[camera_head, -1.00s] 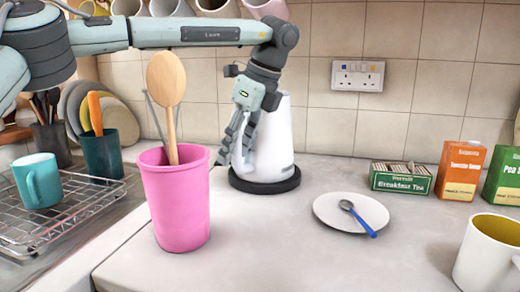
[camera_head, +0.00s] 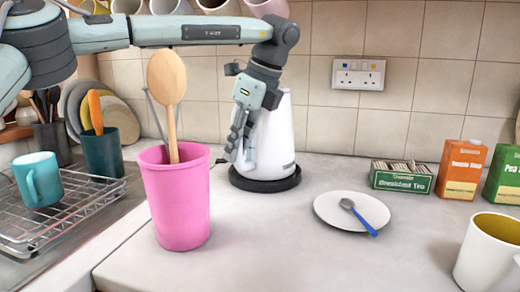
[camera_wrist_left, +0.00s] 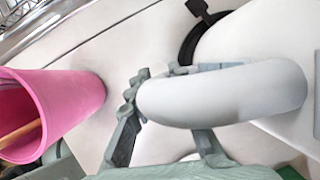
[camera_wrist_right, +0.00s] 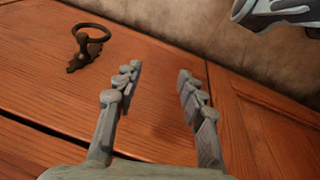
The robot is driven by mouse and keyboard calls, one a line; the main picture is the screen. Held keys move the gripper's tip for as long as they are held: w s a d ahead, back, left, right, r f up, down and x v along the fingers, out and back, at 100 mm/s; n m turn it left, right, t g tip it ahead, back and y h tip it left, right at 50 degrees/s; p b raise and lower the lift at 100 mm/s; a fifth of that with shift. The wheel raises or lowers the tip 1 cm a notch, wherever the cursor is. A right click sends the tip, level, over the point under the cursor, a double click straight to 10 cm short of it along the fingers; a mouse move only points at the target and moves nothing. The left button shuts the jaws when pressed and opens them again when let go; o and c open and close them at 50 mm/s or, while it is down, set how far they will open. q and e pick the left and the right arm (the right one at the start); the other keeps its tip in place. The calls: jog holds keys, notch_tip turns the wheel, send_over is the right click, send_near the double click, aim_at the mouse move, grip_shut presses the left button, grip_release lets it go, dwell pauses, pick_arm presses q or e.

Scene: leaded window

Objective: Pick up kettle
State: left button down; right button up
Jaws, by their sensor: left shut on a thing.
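The white kettle (camera_head: 272,142) stands upright on its round black base (camera_head: 266,184) against the tiled wall. My left gripper (camera_head: 237,148) reaches down at the kettle's left side and is shut on its handle. In the left wrist view the pale curved handle (camera_wrist_left: 230,97) passes between the fingers, and part of the kettle body (camera_wrist_left: 255,45) shows at the upper right. The far finger is partly hidden behind the handle. My right gripper (camera_wrist_right: 158,82) is open and empty, in front of reddish wood, and shows only in the right wrist view.
A pink pot (camera_head: 178,205) with a wooden spoon (camera_head: 167,90) stands close in front and left of the kettle. A plate (camera_head: 335,218) with a spoon, a tea box (camera_head: 401,179) and a mug (camera_head: 490,255) are on the right. The middle counter is clear.

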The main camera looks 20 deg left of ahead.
pick_arm(q)
jog(key=shift+r, duration=0.3)
